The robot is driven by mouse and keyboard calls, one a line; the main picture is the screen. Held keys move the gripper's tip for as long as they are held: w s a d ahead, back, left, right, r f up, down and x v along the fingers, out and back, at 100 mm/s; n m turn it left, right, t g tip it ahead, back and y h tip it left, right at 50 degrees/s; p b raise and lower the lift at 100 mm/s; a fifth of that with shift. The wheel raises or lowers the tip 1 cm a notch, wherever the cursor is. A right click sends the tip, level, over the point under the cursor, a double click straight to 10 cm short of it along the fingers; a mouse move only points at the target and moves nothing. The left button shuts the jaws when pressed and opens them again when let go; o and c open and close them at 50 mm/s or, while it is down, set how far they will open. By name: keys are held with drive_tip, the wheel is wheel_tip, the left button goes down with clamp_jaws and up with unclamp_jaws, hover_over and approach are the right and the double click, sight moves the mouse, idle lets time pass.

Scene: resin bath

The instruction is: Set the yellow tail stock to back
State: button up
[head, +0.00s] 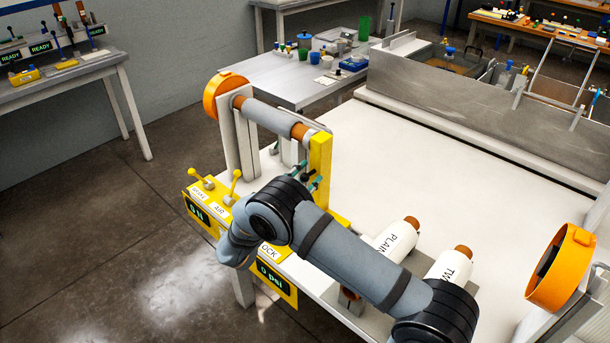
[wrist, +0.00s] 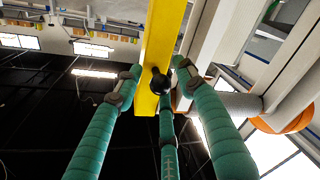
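The yellow tail stock (head: 321,165) is an upright yellow post at the right end of a grey roller (head: 266,117). In the wrist view, the yellow post (wrist: 166,35) runs up the middle and carries a black knob (wrist: 158,80). My gripper (head: 311,180) is beside the post's near side, partly hidden by my arm. In the wrist view, the teal fingers of my gripper (wrist: 158,78) are spread around the knob, with gaps visible between fingers and knob. I cannot tell whether any finger touches it.
A yellow control box (head: 205,205) with levers stands at the bench's left edge, partly behind my arm. White rolls marked PLAIN (head: 396,238) and TW (head: 449,267) lie to the right. An orange ring (head: 562,268) stands far right. The white bench top (head: 420,155) is mostly clear.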

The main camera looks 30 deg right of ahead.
drive_tip(key=shift+c, duration=0.8)
drive_tip(key=c, duration=0.8)
drive_tip(key=shift+d, duration=0.1)
clamp_jaws()
